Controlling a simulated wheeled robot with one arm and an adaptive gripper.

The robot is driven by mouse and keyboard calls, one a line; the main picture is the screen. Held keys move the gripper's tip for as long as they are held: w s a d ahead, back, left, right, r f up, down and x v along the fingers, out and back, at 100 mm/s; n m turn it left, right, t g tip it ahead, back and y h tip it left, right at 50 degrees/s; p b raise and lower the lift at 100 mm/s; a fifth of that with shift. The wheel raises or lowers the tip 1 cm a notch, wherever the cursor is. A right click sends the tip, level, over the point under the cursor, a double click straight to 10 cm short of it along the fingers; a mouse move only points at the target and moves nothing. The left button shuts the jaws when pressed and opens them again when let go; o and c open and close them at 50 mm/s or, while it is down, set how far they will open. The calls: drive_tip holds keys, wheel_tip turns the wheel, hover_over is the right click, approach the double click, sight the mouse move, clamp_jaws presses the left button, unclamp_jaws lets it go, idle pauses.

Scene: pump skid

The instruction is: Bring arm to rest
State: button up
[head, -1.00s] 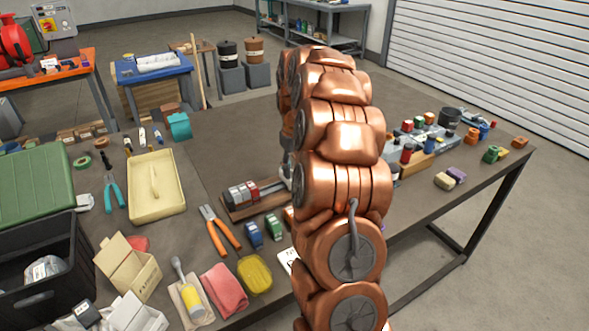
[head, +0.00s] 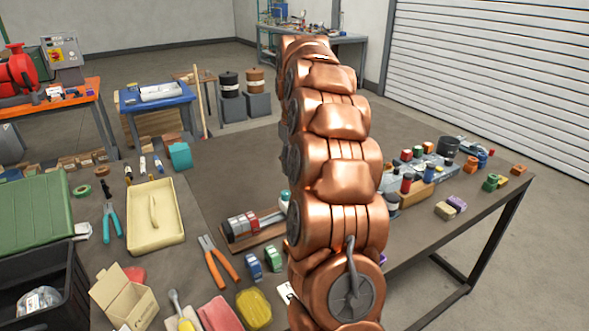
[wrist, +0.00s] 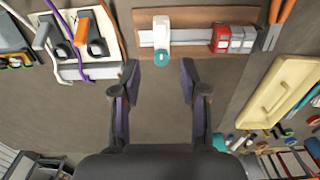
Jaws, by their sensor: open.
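My gripper (wrist: 158,72) is open in the wrist view, with its two dark fingers apart and nothing between them. It hangs over a bare part of the brown table (wrist: 155,120). Beyond the fingertips is a wooden board (wrist: 192,17) carrying a rail, red and grey blocks (wrist: 233,39) and a white piece with a teal end (wrist: 161,57). In the head view my copper arm stands tall over the table and hides the gripper.
In the head view, a cream tray (head: 165,237), orange-handled pliers (head: 222,268) and a black crate (head: 35,270) lie left of the arm. Several small coloured parts and a grey block stand on the right. The table's middle back (head: 235,150) is clear.

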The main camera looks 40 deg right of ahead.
idle(0.5)
drive_tip(key=s+a+r+n+p, duration=0.1)
drive_tip(key=s+a, duration=0.4)
drive_tip(key=a, duration=0.5)
drive_tip(key=s+a+r+n+p, duration=0.1)
drive_tip(key=s+a+r, duration=0.1)
drive_tip(key=s+a, duration=0.6)
drive_tip(key=s+a+f+g+p, duration=0.1)
drive_tip(key=s+a+f, duration=0.2)
drive_tip(key=s+a, duration=0.3)
drive_tip(key=s+a+f+p, duration=0.1)
drive_tip(key=s+a+f, duration=0.2)
drive_tip(key=s, duration=1.1)
drive_tip(key=a, duration=0.3)
drive_tip(key=shift+s+a+f+g, duration=0.15)
drive_tip(key=shift+f+g, duration=0.1)
drive_tip(key=shift+g, duration=0.15)
drive_tip(key=shift+s, duration=0.1)
